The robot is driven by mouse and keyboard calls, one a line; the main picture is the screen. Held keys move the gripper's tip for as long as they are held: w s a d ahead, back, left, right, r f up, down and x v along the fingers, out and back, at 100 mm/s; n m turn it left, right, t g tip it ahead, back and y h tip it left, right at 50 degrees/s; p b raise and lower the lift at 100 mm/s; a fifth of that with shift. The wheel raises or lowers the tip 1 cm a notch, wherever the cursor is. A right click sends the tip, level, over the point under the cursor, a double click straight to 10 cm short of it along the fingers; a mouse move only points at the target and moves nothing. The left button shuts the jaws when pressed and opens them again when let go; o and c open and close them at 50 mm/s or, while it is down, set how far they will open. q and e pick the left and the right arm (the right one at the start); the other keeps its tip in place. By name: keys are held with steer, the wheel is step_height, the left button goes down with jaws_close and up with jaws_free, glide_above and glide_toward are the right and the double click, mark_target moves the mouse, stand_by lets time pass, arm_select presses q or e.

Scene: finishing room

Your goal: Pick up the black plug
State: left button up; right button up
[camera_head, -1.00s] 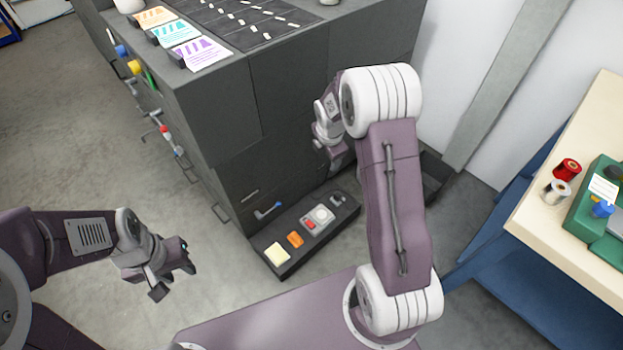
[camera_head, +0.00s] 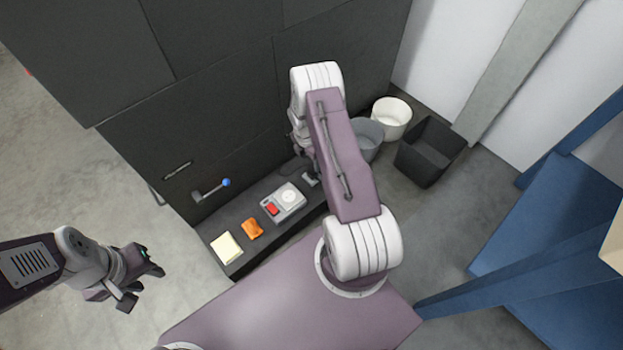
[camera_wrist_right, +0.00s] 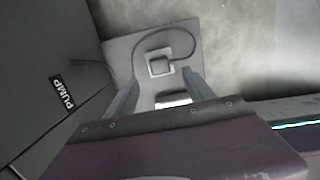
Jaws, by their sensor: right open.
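No clearly black plug stands out. In the right wrist view, a small square grey piece (camera_wrist_right: 161,63) lies on a grey surface (camera_wrist_right: 118,50), with a thin dark cord curving around it. I cannot tell whether it is the plug. My right gripper (camera_wrist_right: 160,77) is open and empty, its two fingers on either side of that piece in the picture. In the head view, the right arm hides most of this gripper beside the dark cabinet. My left gripper (camera_head: 140,283) hangs over bare floor at the left, away from the ledge; its jaws are unclear.
A low dark ledge (camera_head: 265,247) holds a yellow pad (camera_head: 226,248), an orange item (camera_head: 252,229), a grey device (camera_head: 284,202) and a small grey piece (camera_head: 310,179). Bins (camera_head: 430,150) stand right of the arm. A dark cabinet (camera_head: 215,85) rises behind; blue shelving (camera_head: 530,240) is right.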

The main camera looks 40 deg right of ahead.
mark_target(312, 171)
steer(key=shift+d+f, duration=0.1)
step_height(312, 171, down, 4)
steer(key=b, duration=0.3)
steer(key=shift+d, duration=0.15)
steer(key=f+b, duration=0.1)
steer(key=b, duration=0.1)
steer(key=f+b, duration=0.1)
steer(key=f, duration=0.1)
steer(key=f+b, duration=0.2)
steer(key=shift+d+f+b, duration=0.1)
steer(key=shift+d+b, duration=0.2)
steer(key=shift+b, duration=0.05)
steer(key=shift+r, duration=0.2)
steer(key=c, duration=1.1)
